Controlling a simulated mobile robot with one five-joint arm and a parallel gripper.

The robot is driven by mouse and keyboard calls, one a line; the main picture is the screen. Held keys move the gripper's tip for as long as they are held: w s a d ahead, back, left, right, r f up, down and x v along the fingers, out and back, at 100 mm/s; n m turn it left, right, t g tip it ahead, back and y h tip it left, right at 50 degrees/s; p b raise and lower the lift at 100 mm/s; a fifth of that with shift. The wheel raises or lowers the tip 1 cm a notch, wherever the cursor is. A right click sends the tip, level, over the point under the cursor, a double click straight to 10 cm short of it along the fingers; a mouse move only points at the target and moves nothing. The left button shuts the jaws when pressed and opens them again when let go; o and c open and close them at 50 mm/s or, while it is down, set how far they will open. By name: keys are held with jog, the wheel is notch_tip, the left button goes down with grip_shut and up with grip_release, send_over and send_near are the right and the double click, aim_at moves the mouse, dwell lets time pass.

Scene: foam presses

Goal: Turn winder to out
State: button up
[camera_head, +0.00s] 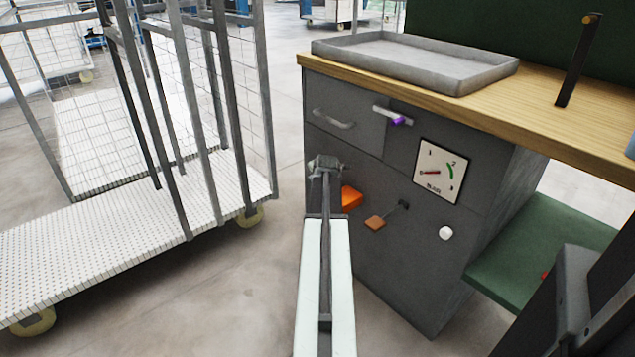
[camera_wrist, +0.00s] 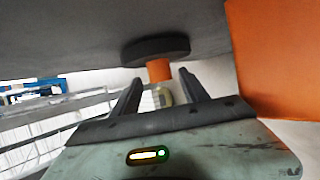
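My gripper (camera_head: 325,165) is at the left part of the front of a dark grey cabinet (camera_head: 400,265). In the wrist view my gripper (camera_wrist: 160,84) is open, its two dark fingers apart with nothing held. Just beyond the fingertips is a round black disc (camera_wrist: 155,48) on a grey face, with a short orange stub (camera_wrist: 159,70) that lines up with the gap. This may be the winder; no label shows. In the head view my gripper and arm hide that spot. I cannot read any out mark.
An orange block (camera_head: 351,197) sits close right of my gripper and looms in the wrist view (camera_wrist: 280,60). An orange-brown plate (camera_head: 375,222), white knob (camera_head: 446,233), gauge (camera_head: 438,172) and purple-tipped handle (camera_head: 398,120) are on the cabinet. A wire trolley (camera_head: 130,235) stands left.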

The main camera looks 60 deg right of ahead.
jog(key=p+v, duration=0.5)
jog(key=v, duration=0.2)
jog(key=shift+s+a+r, duration=0.15)
jog(key=shift+a+r, duration=0.1)
jog(key=shift+r, duration=0.05)
